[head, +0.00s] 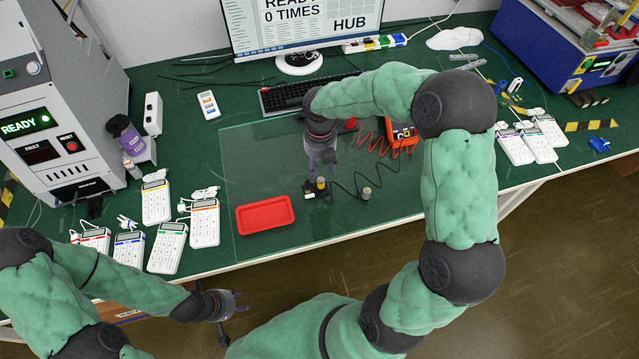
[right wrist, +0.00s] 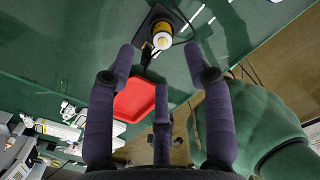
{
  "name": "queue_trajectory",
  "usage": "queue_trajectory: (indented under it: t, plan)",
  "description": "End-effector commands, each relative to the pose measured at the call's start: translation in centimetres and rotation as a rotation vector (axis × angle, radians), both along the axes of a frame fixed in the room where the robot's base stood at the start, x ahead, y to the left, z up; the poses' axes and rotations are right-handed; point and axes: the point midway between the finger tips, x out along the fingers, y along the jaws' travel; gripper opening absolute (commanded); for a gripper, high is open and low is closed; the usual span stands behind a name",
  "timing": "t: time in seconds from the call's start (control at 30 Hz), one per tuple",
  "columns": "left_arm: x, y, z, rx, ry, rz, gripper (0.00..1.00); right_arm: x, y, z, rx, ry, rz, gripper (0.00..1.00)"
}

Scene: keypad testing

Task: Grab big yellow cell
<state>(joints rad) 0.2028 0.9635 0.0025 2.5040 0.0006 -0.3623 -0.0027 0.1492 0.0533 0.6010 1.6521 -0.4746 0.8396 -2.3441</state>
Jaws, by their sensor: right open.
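A cell with a yellow body (head: 320,184) stands upright on a small dark base with a black wire, near the middle of the mat. In the right wrist view the yellow cell (right wrist: 162,35) shows from above with a pale top, beyond the fingertips. A second, smaller-looking cell (head: 366,193) stands to its right in the head view. My right gripper (head: 322,164) is open and empty, fingers pointing down just above and behind the yellow cell; its spread fingers (right wrist: 162,72) also show in the right wrist view. My left gripper (head: 236,304) is open and empty off the table's front edge.
A red tray (head: 265,215) lies left of the cell. Several white keypads (head: 168,248) lie at the left, more (head: 514,147) at the right. An orange device (head: 402,135) with a coiled red cable and a keyboard (head: 283,97) lie behind.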

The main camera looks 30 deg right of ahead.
Motion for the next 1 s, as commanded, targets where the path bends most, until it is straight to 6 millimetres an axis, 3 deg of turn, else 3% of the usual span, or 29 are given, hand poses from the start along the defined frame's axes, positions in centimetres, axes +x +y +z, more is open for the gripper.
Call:
queue_trajectory:
  t: [0.1, 0.33, 0.63, 0.9, 1.0]
  plan:
    - [0.0, 0.0, -0.8, 0.000, 0.000, 0.000, 0.40, 0.0, 0.0, -2.0, 0.000, 0.002, -0.002, 0.52]
    - [0.0, 0.0, -1.4, 0.000, -0.001, 0.000, 0.40, -0.1, 0.0, -3.3, 0.001, 0.001, -0.003, 0.52]
    - [0.0, 0.0, -3.5, 0.000, -0.001, 0.000, 0.40, -0.5, 0.0, -7.2, 0.001, 0.001, -0.003, 0.52]
    - [0.0, 0.0, -3.5, 0.000, -0.001, 0.000, 0.40, -0.4, 0.0, -7.5, 0.001, -0.001, -0.003, 0.52]
    - [0.0, 0.0, -3.5, 0.000, -0.001, 0.000, 0.40, -0.4, 0.0, -7.5, 0.001, -0.001, -0.003, 0.26]
